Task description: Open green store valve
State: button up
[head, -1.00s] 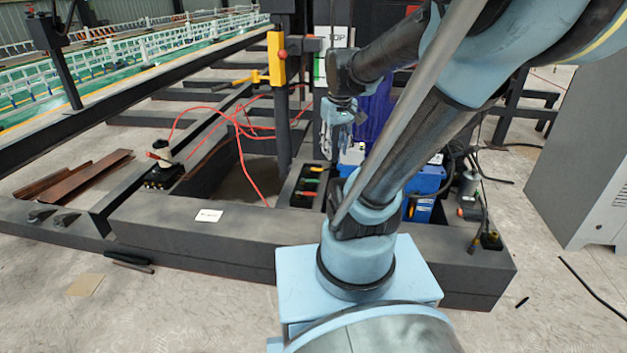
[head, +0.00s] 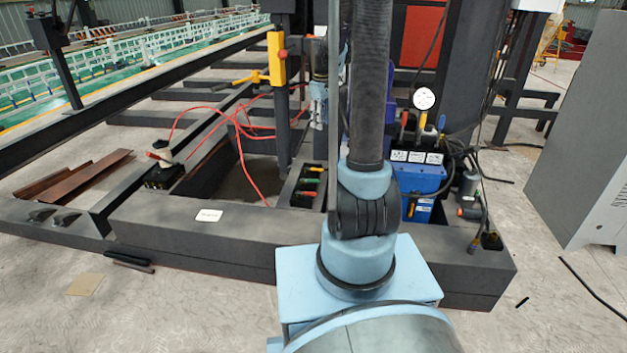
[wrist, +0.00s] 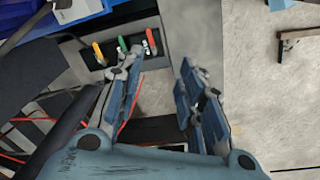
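A dark box (head: 291,199) on the frame holds three small coloured handles in a row. The green valve handle (head: 310,181) is the middle one, between an orange-yellow handle and a red handle (head: 308,193). In the wrist view the green handle (wrist: 122,43) lies just beyond and left of the left fingertip, with the yellow handle (wrist: 98,52) to its left and the red handle (wrist: 150,42) to its right. My gripper (wrist: 162,62) is open and empty, its fingers wide apart. I see no contact with the handles.
A blue unit (head: 422,178) with a round gauge (head: 424,98) and coloured levers stands right of my arm. Red cables (head: 243,130) hang left of the box near a dark post (head: 283,120). A grey cabinet (head: 585,150) stands far right.

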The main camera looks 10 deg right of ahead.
jog(key=w+f+n, duration=0.3)
jog(key=w+f, duration=0.8)
jog(key=w, duration=0.2)
jog(key=n, duration=0.2)
send_over(310, 181)
jog(key=d, duration=0.2)
notch_tip(310, 181, down, 11)
jog(key=shift+g, duration=0.4)
notch_tip(310, 181, down, 17)
jog(key=shift+w+a+f, duration=0.1)
jog(key=shift+w, duration=0.05)
jog(key=shift+c, duration=0.2)
grip_shut()
